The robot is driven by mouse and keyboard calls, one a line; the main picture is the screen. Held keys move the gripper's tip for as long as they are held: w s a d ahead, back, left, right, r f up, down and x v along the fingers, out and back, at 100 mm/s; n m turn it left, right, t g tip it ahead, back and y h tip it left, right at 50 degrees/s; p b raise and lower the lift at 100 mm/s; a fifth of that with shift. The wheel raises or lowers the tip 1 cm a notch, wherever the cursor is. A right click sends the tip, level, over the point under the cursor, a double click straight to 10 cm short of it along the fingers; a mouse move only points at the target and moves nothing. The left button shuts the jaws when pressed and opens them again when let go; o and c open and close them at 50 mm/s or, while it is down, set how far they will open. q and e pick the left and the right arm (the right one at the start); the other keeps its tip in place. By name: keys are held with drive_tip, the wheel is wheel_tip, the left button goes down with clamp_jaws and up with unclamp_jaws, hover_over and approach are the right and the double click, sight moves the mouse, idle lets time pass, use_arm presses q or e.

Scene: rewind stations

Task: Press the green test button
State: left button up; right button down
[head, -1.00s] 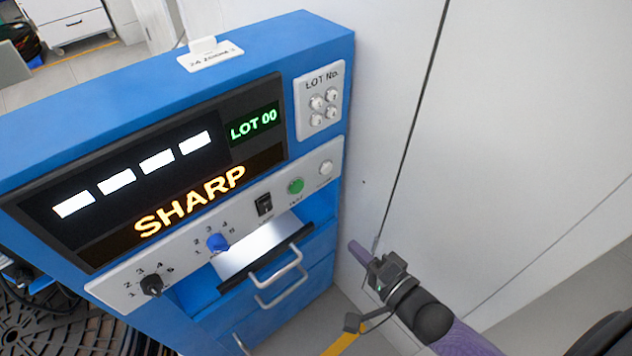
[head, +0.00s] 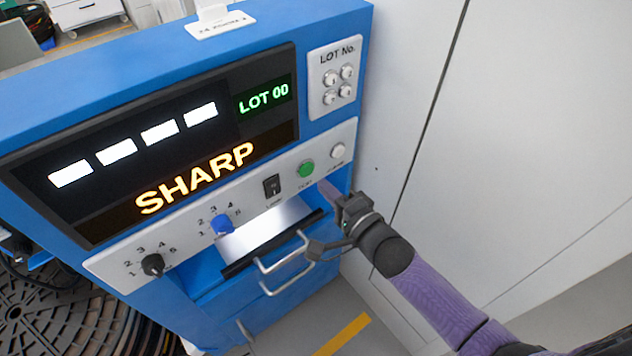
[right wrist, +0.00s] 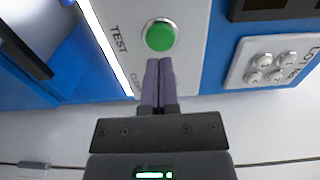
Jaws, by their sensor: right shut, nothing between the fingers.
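The green test button (head: 306,168) sits on the white control strip (head: 120,262) of the blue station, between a black rocker switch (head: 271,187) and a white button (head: 338,150). In the right wrist view the green button (right wrist: 160,36) is large, just beyond the fingertips, beside the word TEST. My right gripper (head: 325,188) is shut and empty, its purple fingertips just below and right of the green button. The fingertips (right wrist: 158,62) look close to the button's lower rim; I cannot tell whether they touch. The left gripper is not in view.
The station also has a black knob (head: 152,264), a blue knob (head: 222,224), a lot-number keypad (head: 336,77) and a lit display (head: 160,150). A drawer handle (head: 285,265) juts out below the strip. A pale wall (head: 540,110) stands to the right.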

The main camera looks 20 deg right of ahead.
sight(308, 171)
drive_tip(key=x, duration=0.2)
drive_tip(key=shift+w+a+f+b, duration=0.1)
drive_tip(key=shift+w+f+b, duration=0.05)
drive_tip(key=shift+w+b, duration=0.15)
drive_tip(key=shift+w+a, duration=0.1)
drive_tip(key=shift+w, duration=0.15)
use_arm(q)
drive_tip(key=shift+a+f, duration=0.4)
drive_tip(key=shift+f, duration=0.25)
use_arm(e)
drive_tip(key=shift+w, duration=0.1)
